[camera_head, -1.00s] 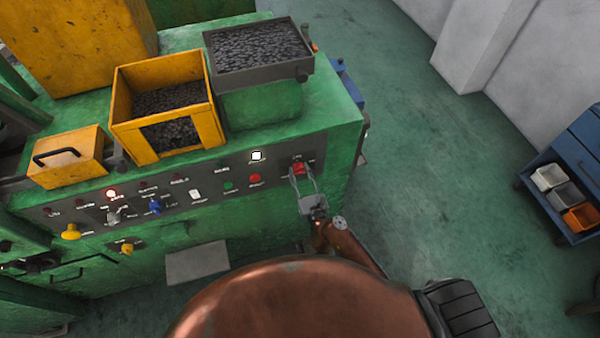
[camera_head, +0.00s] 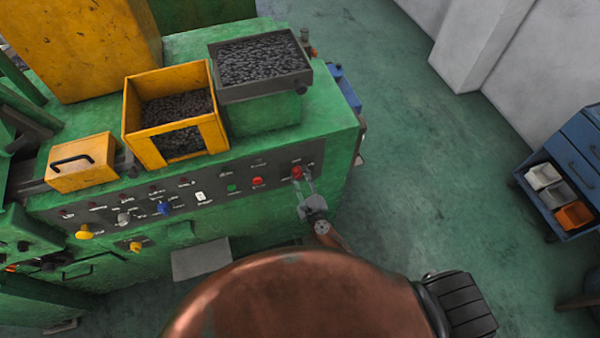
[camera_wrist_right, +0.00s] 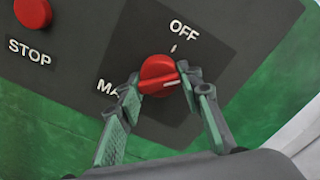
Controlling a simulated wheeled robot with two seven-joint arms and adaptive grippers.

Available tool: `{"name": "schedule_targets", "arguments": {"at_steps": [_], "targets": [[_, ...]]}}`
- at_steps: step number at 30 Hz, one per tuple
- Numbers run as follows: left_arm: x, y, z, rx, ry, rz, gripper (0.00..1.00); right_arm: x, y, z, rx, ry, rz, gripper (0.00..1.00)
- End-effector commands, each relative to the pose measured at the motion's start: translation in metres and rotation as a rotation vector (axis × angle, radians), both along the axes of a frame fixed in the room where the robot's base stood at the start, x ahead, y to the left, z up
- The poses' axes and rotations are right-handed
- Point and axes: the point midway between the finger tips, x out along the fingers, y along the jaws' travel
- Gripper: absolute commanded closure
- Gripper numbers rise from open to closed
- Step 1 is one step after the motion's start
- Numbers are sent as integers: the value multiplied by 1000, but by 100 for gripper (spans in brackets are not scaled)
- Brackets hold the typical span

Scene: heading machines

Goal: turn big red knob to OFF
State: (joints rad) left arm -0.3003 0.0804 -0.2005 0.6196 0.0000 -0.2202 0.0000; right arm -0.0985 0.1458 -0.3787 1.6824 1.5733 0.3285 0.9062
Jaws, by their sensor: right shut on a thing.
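The big red knob (camera_head: 297,173) is at the right end of the grey control panel (camera_head: 220,191). In the right wrist view the red knob (camera_wrist_right: 158,72) carries a white line pointing to the right, not at the tick below the OFF label (camera_wrist_right: 184,30). A second label starting with "MA" (camera_wrist_right: 107,87) is partly covered by a finger. My right gripper (camera_head: 305,186) is shut on the knob, with one green-padded finger on either side, as the wrist view (camera_wrist_right: 161,80) shows. My left gripper is out of view.
A red STOP button (camera_wrist_right: 32,13) is left of the knob. Yellow (camera_head: 84,231) and blue (camera_head: 164,208) knobs are farther left. Bins of dark parts, one yellow (camera_head: 133,115) and one grey (camera_head: 306,83), stand on the green machine. Floor to the right is clear up to a blue cart (camera_head: 560,170).

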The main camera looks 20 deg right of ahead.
Motion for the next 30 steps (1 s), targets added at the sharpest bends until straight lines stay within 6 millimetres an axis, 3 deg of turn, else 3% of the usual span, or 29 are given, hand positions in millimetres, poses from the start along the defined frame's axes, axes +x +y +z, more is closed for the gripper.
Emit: {"name": "schedule_targets", "arguments": {"at_steps": [18, 30], "targets": [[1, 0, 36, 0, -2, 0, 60, 0, 2, 2, -563, -18, 4, 91], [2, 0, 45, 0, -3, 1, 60, 0, 1, 2, -774, -25, 4, 91]]}}
